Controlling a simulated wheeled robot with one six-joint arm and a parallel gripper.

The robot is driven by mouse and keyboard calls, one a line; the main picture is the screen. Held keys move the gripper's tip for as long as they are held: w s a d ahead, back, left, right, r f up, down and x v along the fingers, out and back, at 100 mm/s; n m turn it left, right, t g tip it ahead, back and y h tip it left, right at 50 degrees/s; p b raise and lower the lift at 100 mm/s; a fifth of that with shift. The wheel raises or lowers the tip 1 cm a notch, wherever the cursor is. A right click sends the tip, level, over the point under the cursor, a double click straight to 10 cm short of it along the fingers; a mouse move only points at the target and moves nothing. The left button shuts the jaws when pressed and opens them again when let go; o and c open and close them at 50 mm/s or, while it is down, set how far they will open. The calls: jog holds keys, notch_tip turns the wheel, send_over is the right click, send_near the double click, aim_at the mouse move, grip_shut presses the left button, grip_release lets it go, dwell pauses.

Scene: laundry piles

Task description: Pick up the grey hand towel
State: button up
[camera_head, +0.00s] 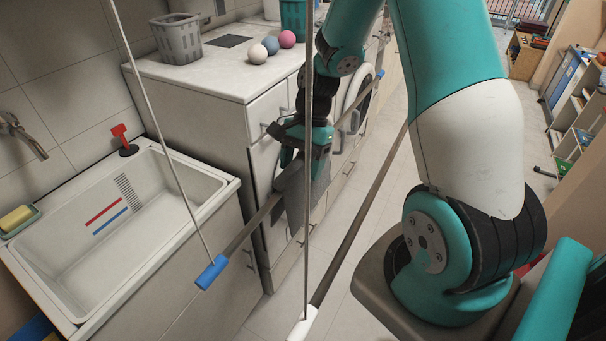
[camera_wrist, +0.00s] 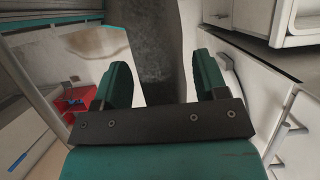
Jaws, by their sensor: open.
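The grey hand towel (camera_head: 296,205) hangs over a thin rod in the middle of the head view, beside the white cabinet. My gripper (camera_head: 304,162) is at the towel's upper part, coming from above and behind. In the wrist view my gripper (camera_wrist: 162,82) is open, with its two teal fingers apart. A dark grey strip, which looks like the towel (camera_wrist: 158,45), runs between the fingers. I cannot tell whether either finger touches it. My gripper hides part of the towel's top in the head view.
Two rods hang on thin cords, with a blue end cap (camera_head: 211,272) and a white end cap (camera_head: 302,324). A white sink (camera_head: 70,275) stands left. The white counter (camera_head: 205,82) holds a grey basket (camera_head: 177,39) and several balls. Floor (camera_head: 352,215) shows beyond the rods.

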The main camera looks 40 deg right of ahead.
jog(key=shift+f, duration=0.15)
jog(key=shift+c, duration=0.4)
jog(key=c, duration=1)
jog(key=shift+o, duration=0.2)
